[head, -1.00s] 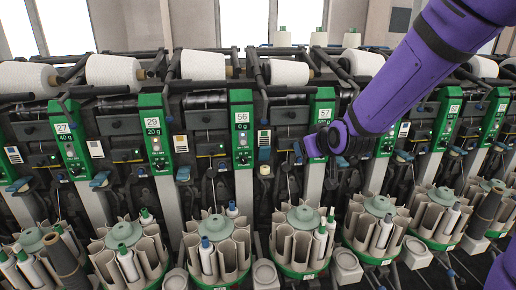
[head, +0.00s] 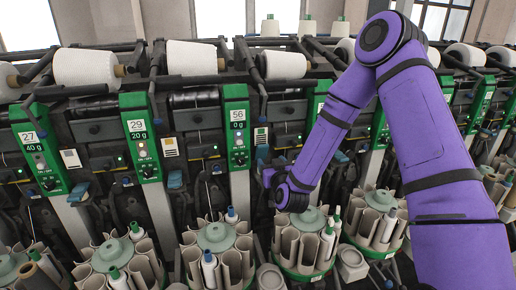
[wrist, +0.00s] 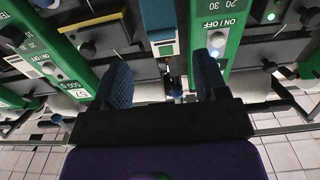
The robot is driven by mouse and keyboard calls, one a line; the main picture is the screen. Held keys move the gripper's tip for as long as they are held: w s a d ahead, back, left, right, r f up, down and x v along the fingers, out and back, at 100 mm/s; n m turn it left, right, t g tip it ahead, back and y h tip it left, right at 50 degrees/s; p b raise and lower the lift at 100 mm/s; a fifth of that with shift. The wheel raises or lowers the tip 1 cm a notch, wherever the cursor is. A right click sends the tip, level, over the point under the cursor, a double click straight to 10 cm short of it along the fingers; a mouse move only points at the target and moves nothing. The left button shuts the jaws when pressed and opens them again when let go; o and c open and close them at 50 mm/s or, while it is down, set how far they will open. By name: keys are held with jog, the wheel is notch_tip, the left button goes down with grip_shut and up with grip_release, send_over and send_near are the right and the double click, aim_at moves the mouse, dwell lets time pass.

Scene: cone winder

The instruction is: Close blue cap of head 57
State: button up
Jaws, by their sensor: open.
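The green panel of head 57 (head: 316,103) is partly behind my arm in the head view. In the wrist view a green panel with a label that seems to read 57 (wrist: 82,92) is at the left. A blue cap (head: 262,154) shows between the panels of heads 56 and 57, just above my gripper (head: 268,180). In the wrist view a blue cap (wrist: 158,16) is at the top, between two green panels, beyond my gripper (wrist: 163,78). The gripper's blue-padded fingers are apart, with nothing between them. The cap's exact tilt is hard to tell.
Head 56 (head: 237,118) stands to the left of my gripper. Bobbin magazines (head: 302,238) stand below it. White yarn cones (head: 285,65) line the top. In the wrist view a green panel (wrist: 215,38) is close by the right finger.

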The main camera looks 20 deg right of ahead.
aim_at(263, 149)
jog(key=w, duration=1)
jog(key=shift+w, duration=0.4)
jog(key=c, duration=0.9)
jog(key=shift+c, duration=0.2)
